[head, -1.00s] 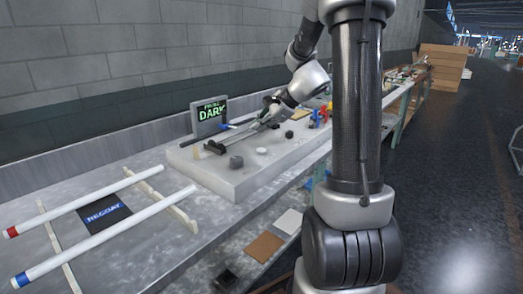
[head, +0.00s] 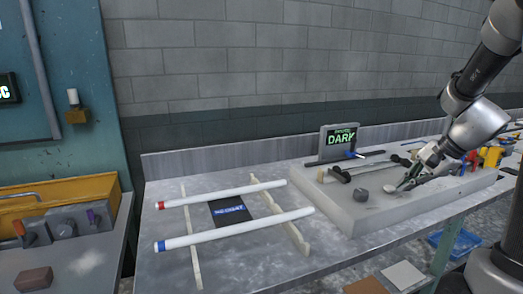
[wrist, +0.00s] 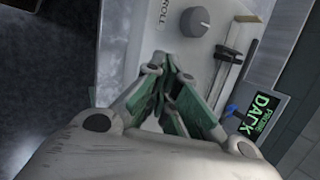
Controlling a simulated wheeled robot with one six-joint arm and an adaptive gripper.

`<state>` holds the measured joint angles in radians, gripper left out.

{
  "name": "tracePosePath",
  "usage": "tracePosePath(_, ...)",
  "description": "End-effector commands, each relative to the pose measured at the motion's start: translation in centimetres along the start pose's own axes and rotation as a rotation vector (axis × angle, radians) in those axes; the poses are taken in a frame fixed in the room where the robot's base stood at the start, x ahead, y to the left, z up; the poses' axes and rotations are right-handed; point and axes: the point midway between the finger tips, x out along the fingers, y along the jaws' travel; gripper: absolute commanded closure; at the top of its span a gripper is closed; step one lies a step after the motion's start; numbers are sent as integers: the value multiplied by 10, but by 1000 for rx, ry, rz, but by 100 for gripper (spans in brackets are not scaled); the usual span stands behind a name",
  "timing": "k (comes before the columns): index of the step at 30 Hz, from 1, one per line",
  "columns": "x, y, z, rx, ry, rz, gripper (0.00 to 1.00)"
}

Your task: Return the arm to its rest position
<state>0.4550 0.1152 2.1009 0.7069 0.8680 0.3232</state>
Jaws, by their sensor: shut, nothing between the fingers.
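My gripper (head: 408,180) is at the right of the head view, low over the grey block (head: 370,213) on the bench. Its fingers are together with nothing between them. In the wrist view my gripper (wrist: 168,90) shows its green-sided fingers closed over the same pale block. My arm reaches in from the upper right of the head view, bent at the wrist. Whether the fingertips touch the block cannot be told.
A dark knob (head: 361,193) and a sign reading DARK (head: 341,138) stand near my gripper. Two white tubes, red-ended (head: 222,193) and blue-ended (head: 235,229), lie across wooden rails at the left. A yellow case (head: 58,195) sits further left.

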Motion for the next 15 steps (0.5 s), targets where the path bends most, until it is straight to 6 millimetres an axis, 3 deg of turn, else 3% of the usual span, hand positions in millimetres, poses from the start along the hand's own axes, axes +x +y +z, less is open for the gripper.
tracePosePath(3,-25,37,35,-274,5,127,100)
tracePosePath(9,-71,93,85,-734,31,320,100)
tracePosePath(15,-111,132,121,-1106,123,433,100)
